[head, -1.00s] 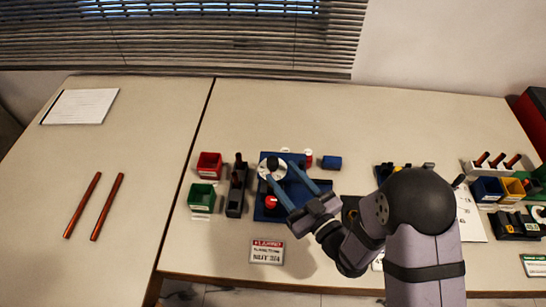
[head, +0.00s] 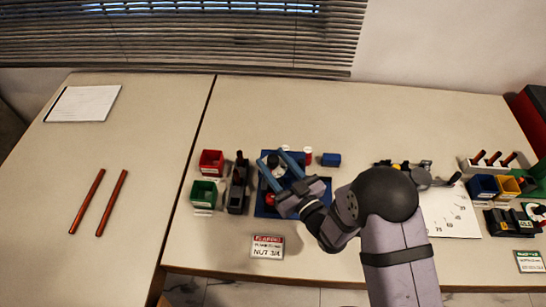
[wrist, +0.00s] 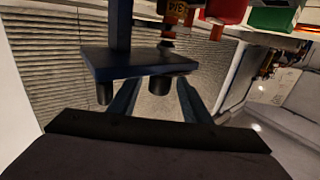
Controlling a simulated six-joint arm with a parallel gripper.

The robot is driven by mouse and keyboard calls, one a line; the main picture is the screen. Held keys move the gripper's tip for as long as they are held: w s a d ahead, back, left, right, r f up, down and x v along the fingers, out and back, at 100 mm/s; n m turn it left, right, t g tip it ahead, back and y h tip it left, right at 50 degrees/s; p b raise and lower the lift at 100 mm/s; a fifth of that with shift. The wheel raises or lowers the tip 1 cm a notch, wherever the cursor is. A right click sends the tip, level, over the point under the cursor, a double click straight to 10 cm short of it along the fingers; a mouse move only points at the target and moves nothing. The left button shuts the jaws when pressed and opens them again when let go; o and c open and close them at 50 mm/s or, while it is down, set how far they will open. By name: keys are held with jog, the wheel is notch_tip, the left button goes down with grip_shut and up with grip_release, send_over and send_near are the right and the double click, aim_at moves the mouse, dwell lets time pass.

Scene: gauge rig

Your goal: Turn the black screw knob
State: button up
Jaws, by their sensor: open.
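A blue rig (head: 322,186) stands on the table in the head view, with a round white gauge face (head: 279,171) and a red part (head: 270,199). A small black knob (head: 273,159) shows at the gauge. My gripper (head: 272,157) has its two blue fingers apart, reaching over the rig with the black knob seen between the tips. I cannot tell if they touch it. In the wrist view the fingers flank a dark plate (wrist: 135,64) with short black cylinders (wrist: 161,88); which one is the screw knob is unclear.
A red bin (head: 211,162), a green bin (head: 203,192) and a dark upright device (head: 238,188) stand left of the rig. A warning sign (head: 267,247) lies in front. A blue block (head: 331,160) is behind right. Two red rods (head: 99,202) lie far left.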

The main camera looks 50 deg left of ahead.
jog(key=shift+a, duration=0.45)
jog(key=c, duration=1)
jog(key=shift+c, duration=0.2)
jog(key=shift+f+m+t+b, duration=0.1)
jog(key=shift+m+t+b, duration=0.25)
jog(key=shift+m+t, duration=0.25)
jog(key=m+t+h+b, duration=0.1)
jog(key=m+t+b, duration=0.1)
jog(key=t, duration=0.1)
jog(key=shift+s+t, duration=0.15)
jog(key=shift+t, duration=0.15)
jog(key=shift+m+t+h+b, duration=0.95)
jog(key=shift+m+t+h, duration=0.4)
jog(key=shift+t, duration=0.45)
jog(key=shift+w, duration=0.2)
jog(key=o, duration=1)
